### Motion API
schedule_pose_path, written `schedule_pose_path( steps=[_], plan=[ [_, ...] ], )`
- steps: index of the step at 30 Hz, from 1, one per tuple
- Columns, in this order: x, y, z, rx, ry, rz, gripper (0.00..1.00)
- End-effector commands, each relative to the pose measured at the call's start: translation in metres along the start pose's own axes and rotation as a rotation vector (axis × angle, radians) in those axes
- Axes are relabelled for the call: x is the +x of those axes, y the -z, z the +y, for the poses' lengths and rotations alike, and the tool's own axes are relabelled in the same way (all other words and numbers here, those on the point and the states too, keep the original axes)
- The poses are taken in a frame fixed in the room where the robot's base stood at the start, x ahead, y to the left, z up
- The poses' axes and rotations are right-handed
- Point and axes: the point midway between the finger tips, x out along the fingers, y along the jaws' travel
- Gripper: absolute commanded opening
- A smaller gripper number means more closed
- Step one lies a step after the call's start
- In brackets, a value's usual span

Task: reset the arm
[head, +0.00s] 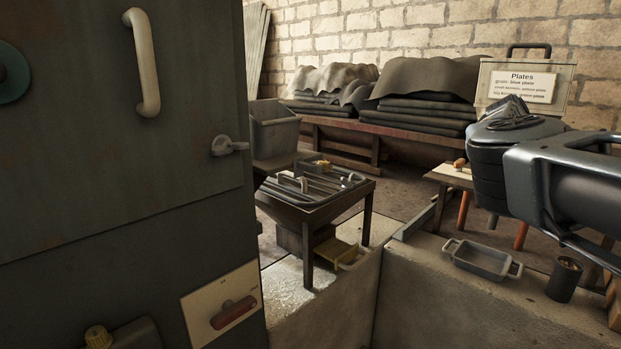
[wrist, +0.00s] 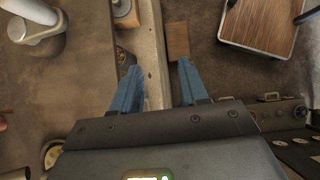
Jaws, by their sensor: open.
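My gripper (wrist: 159,65) is open in the wrist view. Its two blue fingers stand well apart, with nothing between them but the edge of a pale ledge (wrist: 150,40) and the brown floor below. In the head view my arm (head: 560,180) reaches in from the right edge, raised above the low wall. I cannot make out the gripper's fingers there.
A grey cabinet (head: 120,120) with a pale handle (head: 146,62) fills the left. A metal pan (head: 481,262) and dark cup (head: 564,280) stand below my arm. A "Plates" sign (head: 525,85) stands behind it.

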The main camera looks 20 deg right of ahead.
Motion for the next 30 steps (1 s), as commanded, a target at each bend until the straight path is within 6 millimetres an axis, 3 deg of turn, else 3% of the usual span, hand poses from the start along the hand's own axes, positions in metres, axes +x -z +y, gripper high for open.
schedule_pose_path(
  steps=[5, 9, 15, 19, 24, 30],
  plan=[
    [0.055, -0.015, -0.004, -0.041, -0.018, -0.177, 0.44],
    [0.103, -0.038, -0.011, -0.107, -0.044, -0.390, 0.44],
    [0.147, -0.079, -0.024, -0.243, -0.081, -0.726, 0.44],
    [0.158, -0.100, -0.035, -0.348, -0.099, -0.947, 0.44],
    [0.157, -0.118, -0.051, -0.496, -0.114, -1.237, 0.44],
    [0.141, -0.119, -0.075, -0.678, -0.118, -1.576, 0.44]
  ],
)
